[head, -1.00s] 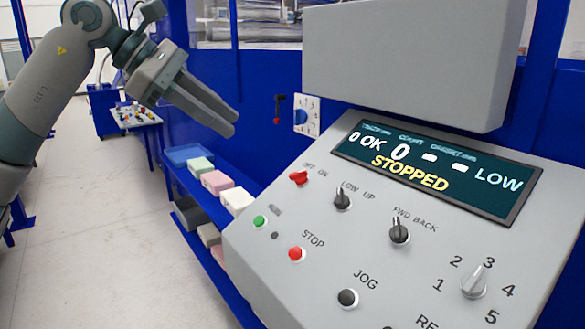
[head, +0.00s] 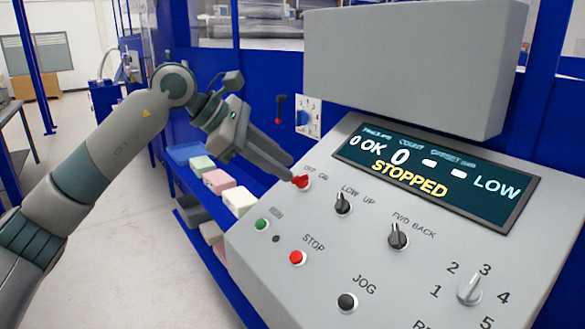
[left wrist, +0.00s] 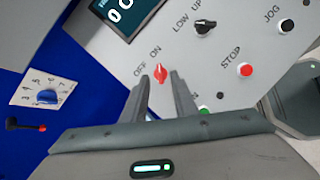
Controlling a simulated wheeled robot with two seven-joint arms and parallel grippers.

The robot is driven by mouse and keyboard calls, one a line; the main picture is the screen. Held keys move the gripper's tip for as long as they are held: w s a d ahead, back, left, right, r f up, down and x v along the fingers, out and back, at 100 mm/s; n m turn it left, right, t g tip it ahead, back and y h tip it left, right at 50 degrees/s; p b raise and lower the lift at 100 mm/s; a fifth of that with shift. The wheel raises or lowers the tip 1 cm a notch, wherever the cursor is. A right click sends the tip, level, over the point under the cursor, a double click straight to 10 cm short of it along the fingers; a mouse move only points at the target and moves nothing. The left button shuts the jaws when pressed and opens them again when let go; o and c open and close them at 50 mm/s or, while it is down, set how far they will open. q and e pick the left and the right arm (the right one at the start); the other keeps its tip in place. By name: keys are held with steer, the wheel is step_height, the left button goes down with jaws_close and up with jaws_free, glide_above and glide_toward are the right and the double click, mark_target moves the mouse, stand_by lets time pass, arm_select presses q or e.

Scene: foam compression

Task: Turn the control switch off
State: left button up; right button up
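The control switch (head: 301,181) is a small red knob with OFF and ON labels, at the upper left of the sloping grey panel (head: 330,285). The left wrist view shows the red knob (left wrist: 160,73) between and just beyond my fingertips. I cannot tell for sure which label it points at. My left gripper (head: 290,170) reaches in from the left, its fingertips close to the knob. In the left wrist view the left gripper (left wrist: 160,85) is open, its fingers apart with nothing between them. Whether a finger touches the knob is unclear. My right gripper is not in view.
A black LOW/UP knob (head: 343,203), a green button (head: 261,225) and a red STOP button (head: 297,258) are near the switch. The display (head: 435,175) reads STOPPED. A large grey box (head: 405,65) overhangs the panel. A shelf with foam blocks (head: 218,182) lies left.

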mark_target(298, 176)
arm_select(q)
steer(key=shift+p+x, duration=0.3)
steer(key=shift+x, duration=1.65)
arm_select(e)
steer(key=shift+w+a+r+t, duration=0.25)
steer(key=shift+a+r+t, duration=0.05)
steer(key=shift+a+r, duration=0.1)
arm_select(q)
steer(key=shift+s, duration=0.1)
jaws_close()
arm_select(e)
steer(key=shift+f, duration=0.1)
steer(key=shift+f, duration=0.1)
